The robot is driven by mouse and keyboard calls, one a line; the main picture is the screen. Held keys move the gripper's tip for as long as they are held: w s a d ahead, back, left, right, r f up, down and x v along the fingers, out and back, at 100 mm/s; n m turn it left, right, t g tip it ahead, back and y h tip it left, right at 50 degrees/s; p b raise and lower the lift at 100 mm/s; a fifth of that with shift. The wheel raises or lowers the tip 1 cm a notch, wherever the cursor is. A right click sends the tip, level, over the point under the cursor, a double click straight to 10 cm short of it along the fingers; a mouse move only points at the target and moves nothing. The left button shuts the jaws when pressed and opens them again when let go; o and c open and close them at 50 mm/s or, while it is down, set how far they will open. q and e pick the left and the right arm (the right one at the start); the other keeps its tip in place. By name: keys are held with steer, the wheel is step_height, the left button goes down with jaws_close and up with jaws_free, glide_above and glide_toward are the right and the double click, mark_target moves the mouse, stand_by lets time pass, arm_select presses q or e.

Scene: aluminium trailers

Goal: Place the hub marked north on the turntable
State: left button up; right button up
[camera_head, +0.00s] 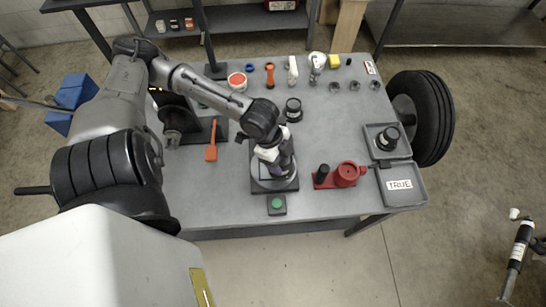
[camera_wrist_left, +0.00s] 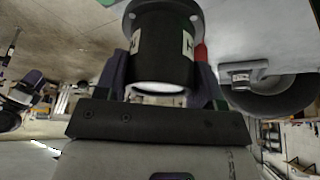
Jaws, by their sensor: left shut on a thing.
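My left gripper (camera_head: 277,160) is shut on a black hub (camera_wrist_left: 162,50), a short cylinder with white labels. A dark letter on a label looks like an N, but is not sharp. The hub stands between the fingers in the left wrist view. In the head view the gripper mostly hides it. The turntable (camera_head: 258,184), a dark square base with a pale round plate, is directly below. I cannot tell whether the hub touches it.
Another black hub (camera_head: 293,110) stands behind the turntable, and one (camera_head: 387,139) sits on a grey tray at right. A green button box (camera_head: 277,205) is in front. A red fixture (camera_head: 347,175) stands right, near a TRUE plate (camera_head: 400,184). Tools line the back.

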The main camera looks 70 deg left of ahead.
arm_select(q)
steer(key=shift+s+a+f, duration=0.1)
steer(key=shift+a+f, duration=0.6)
steer(key=shift+f, duration=0.4)
steer(key=shift+s+a+f, duration=0.15)
steer(key=shift+a+f, duration=0.5)
steer(key=shift+f, duration=0.4)
steer(key=shift+s+a+f, duration=0.1)
steer(key=shift+a+f, duration=0.6)
steer(key=shift+f, duration=0.4)
steer(key=o, duration=1.4)
steer(key=shift+f+b, duration=0.15)
steer(key=shift+b, duration=0.15)
